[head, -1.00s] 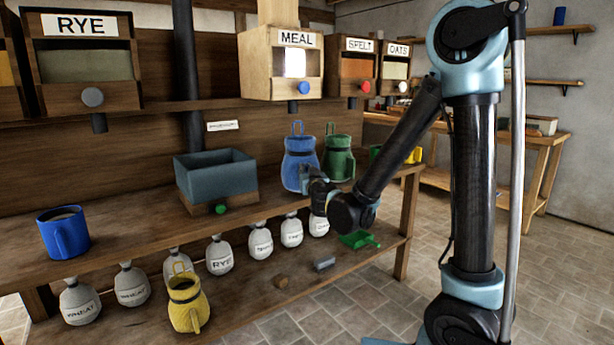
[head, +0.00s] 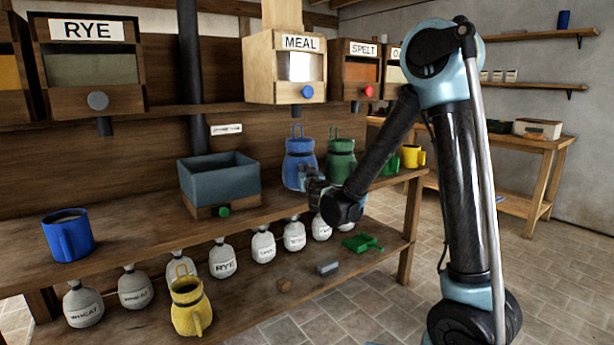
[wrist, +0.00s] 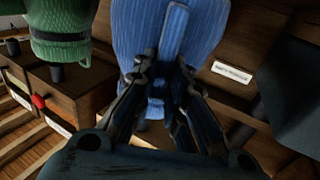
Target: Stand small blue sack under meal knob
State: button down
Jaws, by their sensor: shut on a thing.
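The small blue sack (head: 297,168) is upright at the back of the counter, roughly below the bin labelled MEAL (head: 260,70). The blue meal knob (head: 307,92) is on that bin's front, above the sack. My gripper (head: 308,178) is at the sack's front right side. In the wrist view, my gripper (wrist: 165,82) is shut on a blue strip, which looks like the handle of the sack (wrist: 130,30). I cannot tell whether the sack's base touches the counter.
A green sack (head: 341,160) stands close on the right. A grey-blue hopper box (head: 220,182) is on the left, with a blue mug (head: 68,238) farther left. Counter between hopper and blue sack is clear.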

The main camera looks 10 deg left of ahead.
jog(key=shift+f+x, duration=0.15)
jog(key=shift+x, duration=1.2)
jog(key=shift+f+x, duration=0.1)
jog(key=shift+x, duration=1.25)
jog(key=shift+a+f, duration=0.1)
jog(key=shift+f, duration=0.75)
jog(key=c, duration=1.5)
grip_release()
jog(key=shift+c, duration=0.2)
